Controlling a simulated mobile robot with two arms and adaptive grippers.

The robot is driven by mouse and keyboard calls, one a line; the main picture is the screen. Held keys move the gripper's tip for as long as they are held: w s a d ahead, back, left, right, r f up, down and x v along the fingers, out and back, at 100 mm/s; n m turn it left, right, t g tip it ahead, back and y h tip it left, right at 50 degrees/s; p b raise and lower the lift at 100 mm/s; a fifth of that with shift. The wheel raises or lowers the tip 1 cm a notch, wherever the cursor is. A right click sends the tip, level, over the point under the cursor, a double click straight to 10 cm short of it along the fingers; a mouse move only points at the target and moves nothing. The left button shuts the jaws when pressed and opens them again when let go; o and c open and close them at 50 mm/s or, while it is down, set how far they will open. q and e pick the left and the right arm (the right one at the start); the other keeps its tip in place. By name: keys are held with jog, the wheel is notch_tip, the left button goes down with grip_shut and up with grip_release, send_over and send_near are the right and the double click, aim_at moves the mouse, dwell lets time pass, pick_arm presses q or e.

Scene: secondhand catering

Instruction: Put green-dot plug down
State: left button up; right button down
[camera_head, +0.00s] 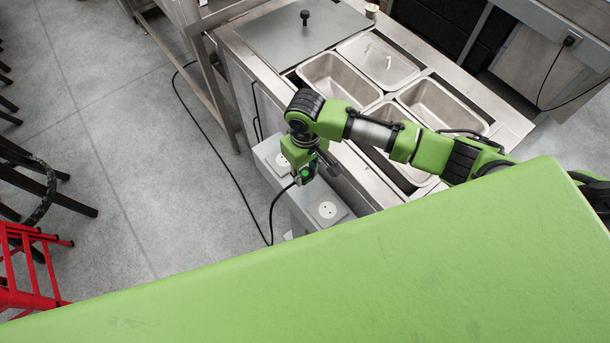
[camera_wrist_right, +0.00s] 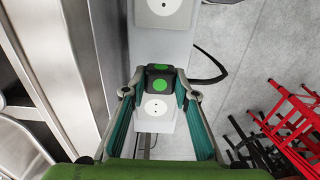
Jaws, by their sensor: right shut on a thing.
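My right gripper (camera_head: 303,178) is shut on the green-dot plug, a black plug (camera_wrist_right: 159,72) with green dots. In the right wrist view the plug sits between the two fingertips of the gripper (camera_wrist_right: 159,86). It appears over the grey socket box (camera_head: 297,208), between two white round sockets (camera_wrist_right: 157,107) (camera_wrist_right: 165,9). The same box shows in the head view with a socket (camera_head: 326,210) on its near part and another (camera_head: 281,161) on its far part. I cannot tell whether the plug touches the box. My left gripper is not in view.
A black cable (camera_head: 271,222) hangs beside the box to the floor. A steel counter with metal pans (camera_head: 338,79) stands beside the box. A red stool (camera_head: 28,265) and dark chairs (camera_head: 40,185) stand at left. The grey floor (camera_head: 130,150) between is mostly clear.

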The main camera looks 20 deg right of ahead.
aim_at(305, 180)
jog(key=shift+w+f, duration=0.15)
jog(key=shift+f, duration=1.6)
jog(key=shift+f, duration=0.55)
jog(key=c, duration=1.6)
grip_release()
notch_tip(305, 180, up, 13)
jog(key=shift+r+b, duration=0.1)
jog(key=shift+b, duration=0.25)
